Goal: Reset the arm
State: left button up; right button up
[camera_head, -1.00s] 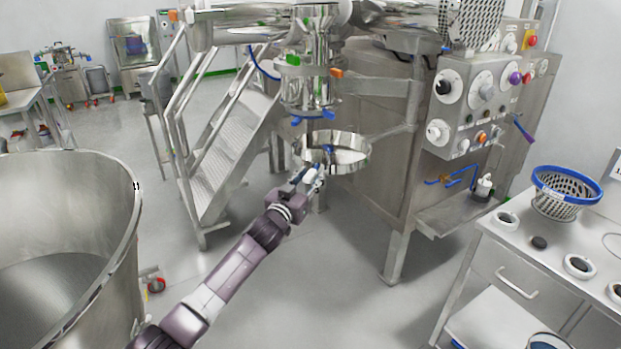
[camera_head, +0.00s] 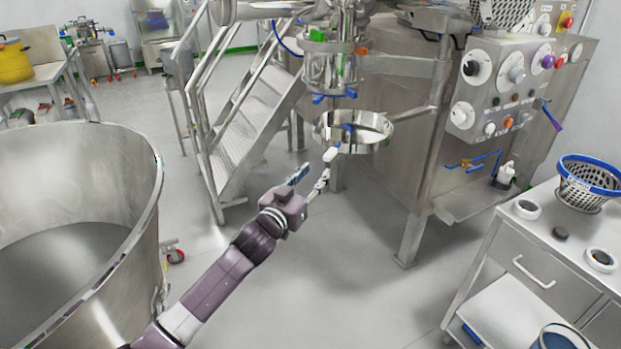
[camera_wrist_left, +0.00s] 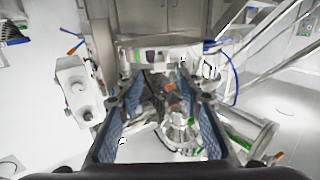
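My left arm comes in from the lower left of the head view, and its gripper (camera_head: 312,170) is open and empty. Steel machine parts show beyond the fingers. My right gripper is not in any view.
A large steel vessel (camera_head: 150,215) stands at the left. Steel stairs (camera_head: 245,140) and the granulator cabinet (camera_head: 400,180) are behind the gripper. A counter (camera_head: 545,235) with a blue-rimmed basket (camera_head: 588,185) is at the right. The floor between is clear.

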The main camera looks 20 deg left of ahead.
pick_arm(q)
jog(key=shift+s, duration=0.7)
